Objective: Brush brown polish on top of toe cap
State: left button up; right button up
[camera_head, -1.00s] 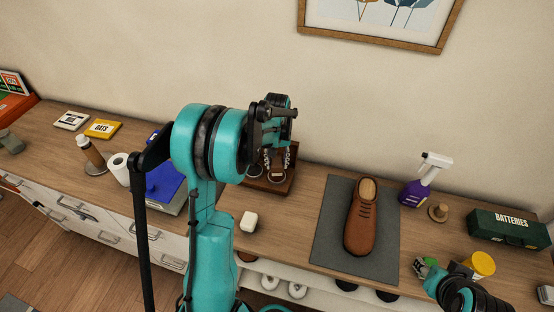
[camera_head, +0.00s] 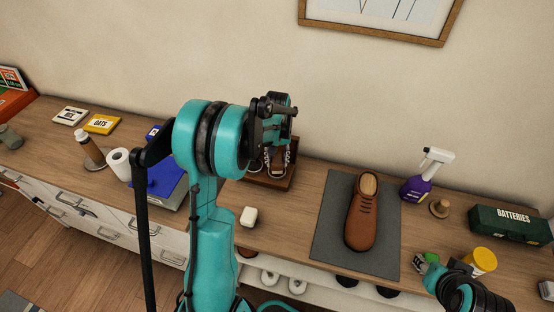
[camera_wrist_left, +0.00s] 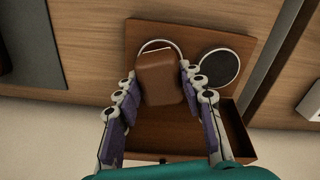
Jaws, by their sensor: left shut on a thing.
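The brown lace-up shoe (camera_head: 361,222) lies on a grey mat (camera_head: 330,238), toe toward the front edge. My left gripper (camera_head: 277,160) is at the wooden box (camera_head: 286,182) left of the mat. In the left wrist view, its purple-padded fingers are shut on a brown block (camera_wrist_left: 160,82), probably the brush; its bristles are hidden. The block is above a round rim (camera_wrist_left: 172,43), probably a polish tin, whose contents it mostly hides. A tin of black polish (camera_wrist_left: 218,68) stands beside it. My right gripper (camera_head: 428,262) is low at the right; its jaw opening cannot be made out.
Right of the mat stand a purple spray bottle (camera_head: 427,176), a wooden knob-shaped thing (camera_head: 440,208), a yellow jar (camera_head: 483,260) and a green batteries box (camera_head: 511,225). Shoes sit on a shelf below.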

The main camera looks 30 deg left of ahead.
aim_at(277, 159)
pick_arm(q)
jog(key=shift+f+b, duration=0.45)
jog(key=shift+f, duration=0.05)
dwell(1.4)
jog(key=shift+r+p, duration=2.35)
jog(key=shift+r, duration=1.2)
jog(key=shift+f, duration=0.1)
